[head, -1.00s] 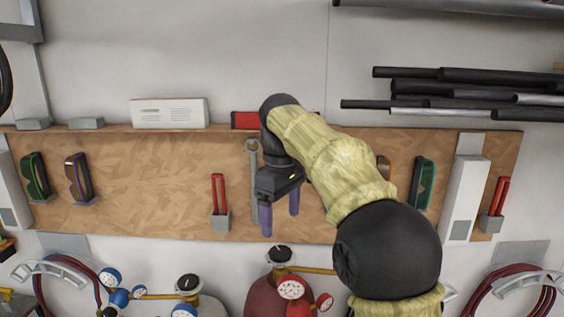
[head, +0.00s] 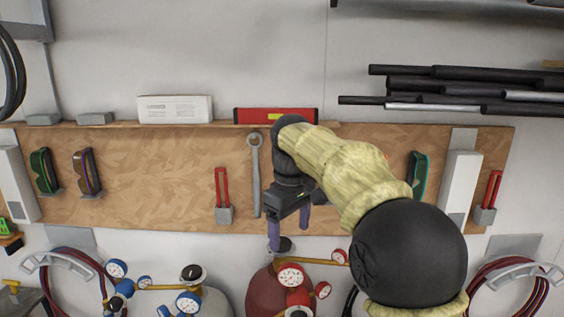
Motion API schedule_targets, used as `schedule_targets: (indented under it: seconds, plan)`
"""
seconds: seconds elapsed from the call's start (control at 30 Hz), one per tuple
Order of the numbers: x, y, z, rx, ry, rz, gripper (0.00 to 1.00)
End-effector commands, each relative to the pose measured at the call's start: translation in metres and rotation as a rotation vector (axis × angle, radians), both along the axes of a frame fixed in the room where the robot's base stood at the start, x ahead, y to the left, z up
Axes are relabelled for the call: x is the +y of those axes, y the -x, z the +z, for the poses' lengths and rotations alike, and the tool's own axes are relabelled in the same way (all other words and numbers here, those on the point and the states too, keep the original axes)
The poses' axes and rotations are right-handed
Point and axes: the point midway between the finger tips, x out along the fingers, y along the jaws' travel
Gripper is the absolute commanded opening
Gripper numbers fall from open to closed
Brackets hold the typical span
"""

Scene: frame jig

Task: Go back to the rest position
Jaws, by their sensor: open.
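My gripper (head: 289,233) shows in the head view with its two purple fingers apart and pointing down. Nothing is between the fingers. It is in front of the lower edge of the wooden tool board (head: 150,180), just above a red gas cylinder (head: 268,293) in the picture. My arm, in a yellowish sleeve with black joints, comes up from the lower right and hides part of the board.
A wrench (head: 255,175) and red-handled pliers (head: 222,190) hang left of my gripper. A red level (head: 262,115) lies on the board's top ledge. Gauges (head: 289,276) stand close below the fingers. Dark pipes (head: 450,88) are at the upper right. The board's left part is clear of my arm.

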Motion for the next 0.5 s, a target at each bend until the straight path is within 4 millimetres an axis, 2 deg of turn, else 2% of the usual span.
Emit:
schedule_targets:
  seconds: [0.27,0.5]
  plan:
    - [-0.028,0.012,-0.051,-0.03,-0.011,-0.15,0.77]
    - [-0.064,0.041,-0.115,-0.074,-0.033,-0.346,0.77]
